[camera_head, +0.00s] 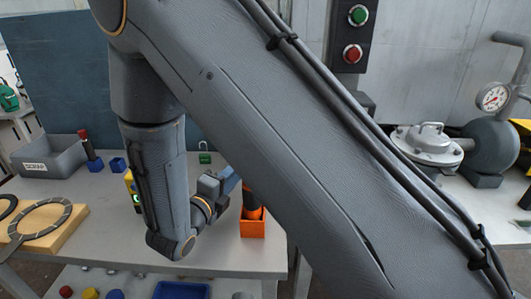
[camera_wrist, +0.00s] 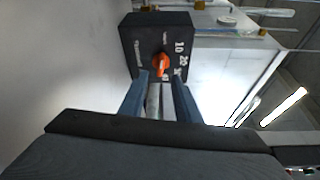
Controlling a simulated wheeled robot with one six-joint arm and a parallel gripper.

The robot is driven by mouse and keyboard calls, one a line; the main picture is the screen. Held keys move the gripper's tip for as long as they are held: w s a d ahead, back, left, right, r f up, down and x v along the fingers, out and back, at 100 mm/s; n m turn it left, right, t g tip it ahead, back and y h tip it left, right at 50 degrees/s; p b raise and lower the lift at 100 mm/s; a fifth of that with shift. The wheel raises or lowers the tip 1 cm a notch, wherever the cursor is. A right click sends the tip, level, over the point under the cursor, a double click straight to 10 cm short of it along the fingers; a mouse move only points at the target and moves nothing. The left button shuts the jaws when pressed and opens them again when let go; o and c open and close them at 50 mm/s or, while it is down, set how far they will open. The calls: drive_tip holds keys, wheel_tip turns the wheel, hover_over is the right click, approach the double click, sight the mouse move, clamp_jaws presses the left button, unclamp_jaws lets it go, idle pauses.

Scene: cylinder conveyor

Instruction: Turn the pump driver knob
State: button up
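The pump driver is a dark box (camera_wrist: 128,45) with white markings and numbers on its face, in the upper middle of the wrist view. Its orange knob (camera_wrist: 161,64) sits near the face's lower middle. My gripper (camera_wrist: 160,80) points at this face with its two blue fingers apart, their tips on either side of the knob's lower end. Whether they touch the knob I cannot tell. A grey rod-like thing shows between the fingers. In the head view my gripper (camera_head: 230,182) is partly hidden behind my arm, and I cannot make out the knob there.
An orange holder (camera_head: 252,228) stands on the bench (camera_head: 130,240) close to my gripper. A gauge (camera_head: 493,97) and flanged pipe stand at right.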

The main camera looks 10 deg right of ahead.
drive_tip(key=p+x, duration=0.1)
drive_tip(key=x, duration=0.7)
drive_tip(key=shift+s+d, duration=0.1)
drive_tip(key=shift+d, duration=0.05)
drive_tip(key=shift+c, duration=0.2)
clamp_jaws()
